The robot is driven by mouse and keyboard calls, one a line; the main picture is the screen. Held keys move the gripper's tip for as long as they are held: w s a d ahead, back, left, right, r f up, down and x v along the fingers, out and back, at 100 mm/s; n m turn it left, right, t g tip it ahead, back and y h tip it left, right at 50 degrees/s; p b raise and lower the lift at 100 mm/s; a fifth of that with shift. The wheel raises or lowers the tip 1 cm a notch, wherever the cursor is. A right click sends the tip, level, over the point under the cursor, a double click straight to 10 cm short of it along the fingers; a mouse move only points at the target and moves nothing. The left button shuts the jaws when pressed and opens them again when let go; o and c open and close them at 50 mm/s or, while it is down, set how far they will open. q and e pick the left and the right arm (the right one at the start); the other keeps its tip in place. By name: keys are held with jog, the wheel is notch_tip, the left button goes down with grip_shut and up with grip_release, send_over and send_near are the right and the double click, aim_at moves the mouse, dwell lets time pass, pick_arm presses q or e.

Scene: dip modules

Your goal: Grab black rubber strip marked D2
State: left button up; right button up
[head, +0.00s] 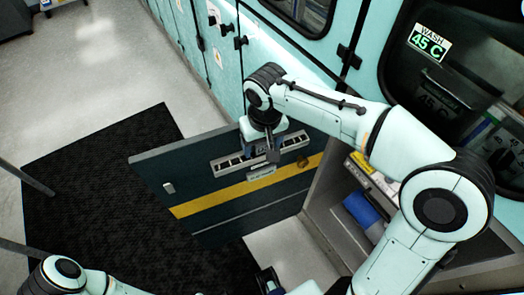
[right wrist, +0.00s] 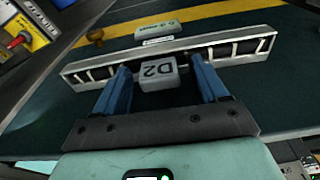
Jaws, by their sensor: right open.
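A grey block marked D2 (right wrist: 158,75) shows in the right wrist view, its lettering upside down, at the front of a long metal rail (right wrist: 215,52) with dark slots. The rail also shows in the head view (head: 228,163), on a dark green door panel. My right gripper (head: 262,150) is over the rail, and in the wrist view its two blue fingers (right wrist: 158,82) are open, one on each side of the D2 block. I cannot tell whether they touch it. In the head view the gripper hides the block. No separate black strip is clearly visible.
The door panel (head: 270,204) with a yellow stripe stands open from a cabinet. A brown knob (head: 303,163) and a small grey label plate (head: 262,174) are near the rail. A blue item (head: 360,208) lies inside the cabinet. A black mat (head: 95,190) covers the floor at left.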

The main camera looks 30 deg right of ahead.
jog(key=c, duration=1.1)
jog(key=shift+c, duration=0.2)
